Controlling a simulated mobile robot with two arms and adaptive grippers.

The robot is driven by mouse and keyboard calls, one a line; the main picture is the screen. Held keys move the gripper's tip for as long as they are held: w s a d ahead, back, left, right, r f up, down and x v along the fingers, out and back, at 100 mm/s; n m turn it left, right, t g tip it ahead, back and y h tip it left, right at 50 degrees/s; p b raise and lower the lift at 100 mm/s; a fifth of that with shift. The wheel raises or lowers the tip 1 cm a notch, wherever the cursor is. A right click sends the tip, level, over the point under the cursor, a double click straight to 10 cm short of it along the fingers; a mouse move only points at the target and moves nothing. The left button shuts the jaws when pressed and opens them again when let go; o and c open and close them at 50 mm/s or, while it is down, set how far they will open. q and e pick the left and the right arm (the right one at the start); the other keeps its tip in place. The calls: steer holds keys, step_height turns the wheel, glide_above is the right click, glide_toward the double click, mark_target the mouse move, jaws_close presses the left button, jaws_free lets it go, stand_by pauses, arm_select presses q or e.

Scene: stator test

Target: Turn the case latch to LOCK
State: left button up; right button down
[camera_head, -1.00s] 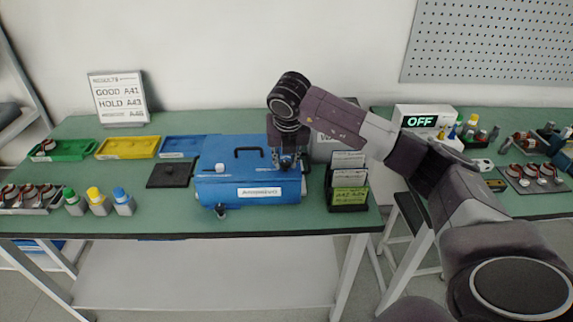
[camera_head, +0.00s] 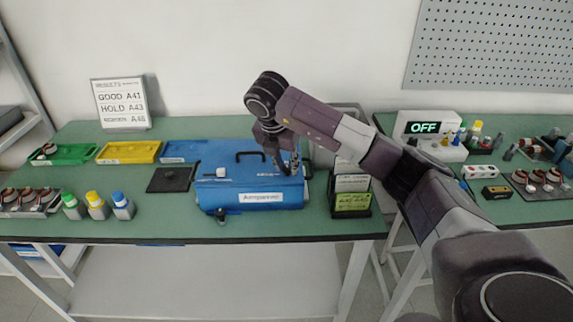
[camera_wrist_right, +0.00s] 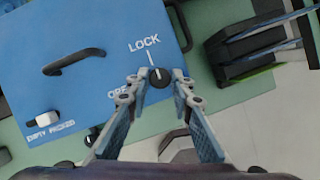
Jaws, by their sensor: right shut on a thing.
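The blue case (camera_head: 225,188) stands closed on the green table, with a black handle on its lid. The black round case latch knob (camera_wrist_right: 158,78) sits on the lid near its right edge in the right wrist view. A LOCK label (camera_wrist_right: 143,43) is printed above it, with a short white line between label and knob. A second label to the knob's left is partly hidden by a finger. My right gripper (camera_head: 290,168) reaches down at a tilt to the lid's right side. Its fingers, also in the wrist view (camera_wrist_right: 159,80), are shut on the knob. My left gripper is not in view.
A card holder (camera_head: 351,200) stands close to the case's right. A sign (camera_head: 121,103) stands at the back left. A box reading OFF (camera_head: 424,127) is on the right table.

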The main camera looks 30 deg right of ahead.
steer(key=c, duration=1.7)
jaws_free()
steer(key=v, duration=1.2)
